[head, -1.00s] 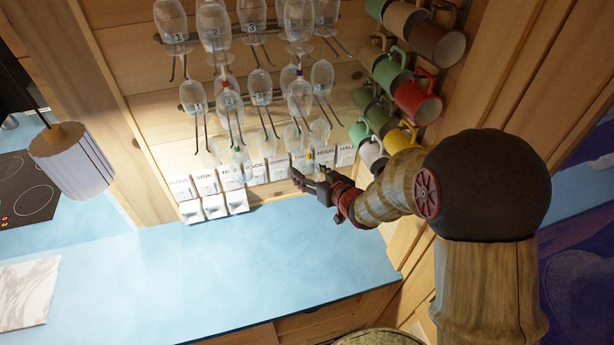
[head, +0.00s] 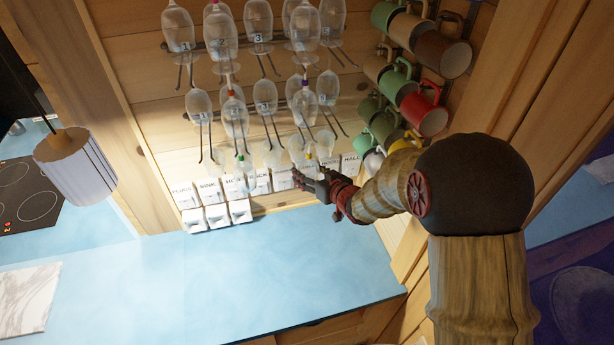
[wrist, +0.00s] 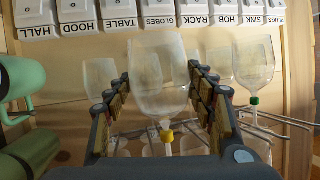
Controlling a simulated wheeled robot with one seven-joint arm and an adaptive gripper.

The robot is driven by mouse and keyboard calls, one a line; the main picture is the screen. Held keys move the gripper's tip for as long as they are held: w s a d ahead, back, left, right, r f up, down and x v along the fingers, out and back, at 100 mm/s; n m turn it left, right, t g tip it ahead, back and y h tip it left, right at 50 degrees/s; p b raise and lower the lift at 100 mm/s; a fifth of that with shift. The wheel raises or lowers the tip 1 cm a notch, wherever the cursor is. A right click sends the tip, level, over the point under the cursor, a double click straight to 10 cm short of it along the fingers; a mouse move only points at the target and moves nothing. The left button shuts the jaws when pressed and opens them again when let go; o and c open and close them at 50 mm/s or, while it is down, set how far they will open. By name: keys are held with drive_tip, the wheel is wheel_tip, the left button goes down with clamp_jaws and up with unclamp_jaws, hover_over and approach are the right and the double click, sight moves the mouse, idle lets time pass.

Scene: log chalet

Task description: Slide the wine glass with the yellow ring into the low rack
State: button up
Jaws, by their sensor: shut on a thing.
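The wine glass with the yellow ring (wrist: 160,78) is between the fingers of my gripper (wrist: 160,98) in the wrist view. The fingers are shut on its clear bowl, and the yellow ring (wrist: 167,136) shows on the stem. In the head view my gripper (head: 300,178) is low at the wall, with the yellow ring (head: 308,156) just above it. Wire prongs of the low rack (wrist: 265,125) show right of the fingers in the wrist view. A glass with a green ring (wrist: 253,65) is by these prongs. The held glass's foot is hidden.
Upper racks hold several glasses, including ones with a red ring (head: 230,93) and a purple ring (head: 305,83). Mugs (head: 420,108) hang close on the right. Labelled white switches (head: 212,190) line the wall below. The blue counter (head: 250,270) is mostly clear.

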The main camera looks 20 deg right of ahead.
drive_tip(key=shift+w+f+b, duration=0.1)
drive_tip(key=shift+w+b, duration=0.35)
drive_tip(key=shift+w, duration=2.25)
drive_tip(key=o, duration=1)
drive_tip(key=shift+p+v, duration=1.2)
drive_tip(key=shift+v, duration=2.25)
idle(0.8)
